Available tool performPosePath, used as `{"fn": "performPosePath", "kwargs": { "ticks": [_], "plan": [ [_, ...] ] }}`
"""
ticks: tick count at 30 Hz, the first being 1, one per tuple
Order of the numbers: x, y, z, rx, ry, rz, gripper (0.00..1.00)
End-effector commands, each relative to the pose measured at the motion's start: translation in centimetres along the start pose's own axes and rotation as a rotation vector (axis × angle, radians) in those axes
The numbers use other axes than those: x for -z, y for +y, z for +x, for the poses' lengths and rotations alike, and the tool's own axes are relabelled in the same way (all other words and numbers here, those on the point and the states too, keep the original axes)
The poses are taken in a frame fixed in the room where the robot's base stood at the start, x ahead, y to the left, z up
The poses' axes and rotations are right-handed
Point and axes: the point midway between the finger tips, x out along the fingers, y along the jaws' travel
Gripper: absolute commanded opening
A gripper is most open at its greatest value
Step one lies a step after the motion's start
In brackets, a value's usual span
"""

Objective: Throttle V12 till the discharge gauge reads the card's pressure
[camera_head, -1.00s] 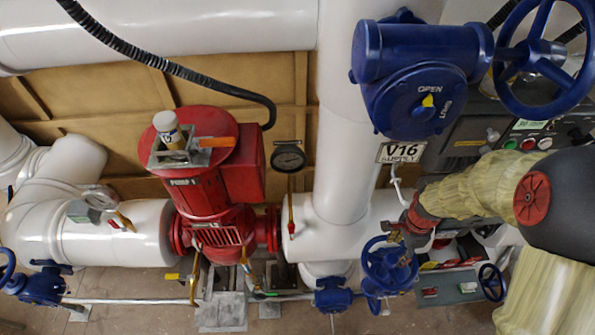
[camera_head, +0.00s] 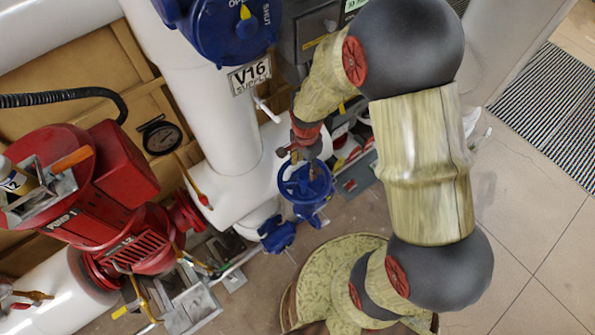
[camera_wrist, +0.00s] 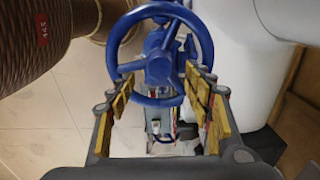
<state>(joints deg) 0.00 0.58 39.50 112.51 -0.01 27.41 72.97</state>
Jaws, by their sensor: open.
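A small blue handwheel (camera_head: 305,182) stands low beside the white pipe in the head view; no V12 tag is readable on it. My gripper (camera_head: 306,160) is just above this wheel. In the wrist view a blue handwheel (camera_wrist: 158,58) fills the upper middle. My gripper (camera_wrist: 163,88) is open there, its yellow-padded fingers on either side of the wheel's lower part; I cannot tell whether they touch it. I see no pressure card.
A tag reading V16 SUPPLY (camera_head: 249,75) hangs under a large blue valve body (camera_head: 225,25). The red pump (camera_head: 95,195) and white pipe (camera_head: 200,100) stand left of my arm. Tiled floor (camera_head: 535,215) is open at right, with a grating (camera_head: 560,100).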

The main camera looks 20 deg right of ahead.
Motion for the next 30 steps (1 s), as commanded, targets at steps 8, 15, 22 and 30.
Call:
{"fn": "performPosePath", "kwargs": {
  "ticks": [8,15,22,30],
  "plan": [
    [0.00,0.00,0.03,0.000,0.000,-0.057,0.52],
    [0.00,0.00,0.08,0.000,0.000,-0.350,0.52],
    [0.00,-0.01,0.05,0.000,0.000,-0.619,0.52],
    [0.00,-0.01,0.02,0.000,0.000,-0.761,0.52]
  ]
}}
